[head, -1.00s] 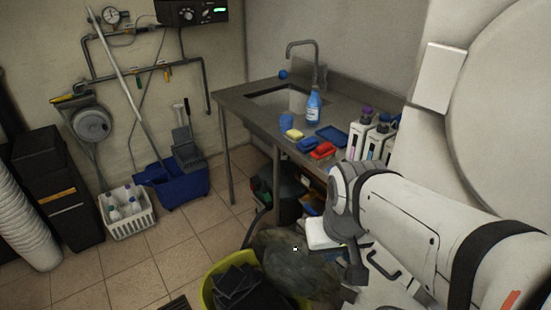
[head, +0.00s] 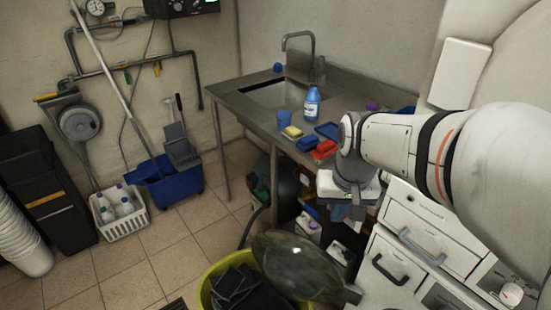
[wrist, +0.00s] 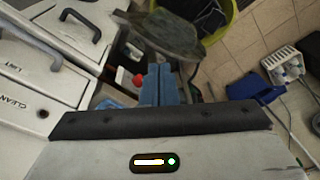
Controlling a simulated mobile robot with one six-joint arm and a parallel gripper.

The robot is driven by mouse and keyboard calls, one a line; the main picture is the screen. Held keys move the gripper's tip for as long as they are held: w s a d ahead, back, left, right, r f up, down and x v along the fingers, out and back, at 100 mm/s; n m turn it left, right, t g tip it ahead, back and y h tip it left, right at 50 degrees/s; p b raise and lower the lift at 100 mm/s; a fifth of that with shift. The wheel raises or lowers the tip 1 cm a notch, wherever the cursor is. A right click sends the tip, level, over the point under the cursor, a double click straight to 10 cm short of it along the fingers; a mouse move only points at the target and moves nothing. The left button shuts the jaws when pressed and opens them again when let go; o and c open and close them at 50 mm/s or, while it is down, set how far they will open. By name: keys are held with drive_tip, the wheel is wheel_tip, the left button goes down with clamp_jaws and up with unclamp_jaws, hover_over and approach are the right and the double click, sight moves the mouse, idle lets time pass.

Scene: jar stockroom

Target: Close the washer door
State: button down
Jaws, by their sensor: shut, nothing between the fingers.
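The washer door (head: 295,268) appears to be the round, dark glassy disc at the bottom middle of the head view. It stands open, tilted over a yellow-green tub, with a grey part at its right end. In the wrist view the door (wrist: 165,35) lies just beyond my fingertips, seen nearly edge-on. My gripper (wrist: 158,72) points toward it with its blue fingers together and empty. In the head view my gripper (head: 346,212) hangs above and right of the door, apart from it. The washer's opening is not clearly visible.
White drawer fronts with handles (head: 415,248) stand close at right. The yellow-green tub (head: 208,285) holds dark items under the door. A white basket (head: 120,228) and blue bucket (head: 170,190) stand left; tiled floor between is clear.

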drive_tip(key=w+a+f+m+g+y, duration=0.1)
drive_tip(key=w+a+f+m+g, duration=0.1)
drive_tip(key=w+f, duration=0.9)
drive_tip(key=w+a+f+m+g, duration=0.15)
drive_tip(key=w+f, duration=0.55)
drive_tip(key=w, duration=0.8)
drive_tip(key=w+a+f+m, duration=0.1)
drive_tip(key=f, duration=0.8)
drive_tip(key=a+f+m, duration=0.1)
drive_tip(key=a+f, duration=0.1)
drive_tip(key=f, duration=0.8)
drive_tip(key=shift+w+g, duration=0.35)
